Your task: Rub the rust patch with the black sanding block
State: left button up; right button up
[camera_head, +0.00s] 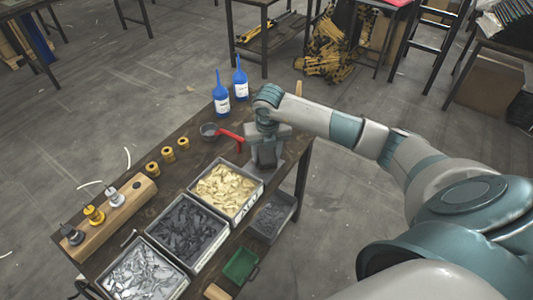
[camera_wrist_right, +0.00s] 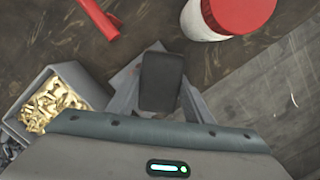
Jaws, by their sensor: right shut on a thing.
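My right gripper (camera_head: 264,160) is over the far right part of the dark workbench (camera_head: 185,135), pointing down. In the right wrist view it is shut on the black sanding block (camera_wrist_right: 160,82), which sits between its grey fingers. In the head view the block is hard to tell from the gripper's dark parts. Faint brownish marks show on the bench top (camera_wrist_right: 150,25) near the block. I cannot tell whether they are the rust patch or whether the block touches the surface. My left gripper is not in view.
A red-handled tool (camera_head: 230,135) lies left of my gripper. A red-capped white jar (camera_wrist_right: 205,22) stands close by. A bin of brass-coloured pieces (camera_head: 222,192) is in front. Two blue bottles (camera_head: 221,98) stand at the back. The bench edge is close on the right.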

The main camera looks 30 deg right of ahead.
aim_at(260, 162)
jog(key=shift+s+a+f, duration=0.15)
jog(key=shift+s+a, duration=0.25)
jog(key=shift+a, duration=0.2)
jog(key=shift+s+a+f, duration=0.1)
jog(key=shift+s+a, duration=0.3)
jog(key=shift+a, duration=0.2)
jog(key=shift+s+a, duration=0.1)
jog(key=shift+a, duration=0.45)
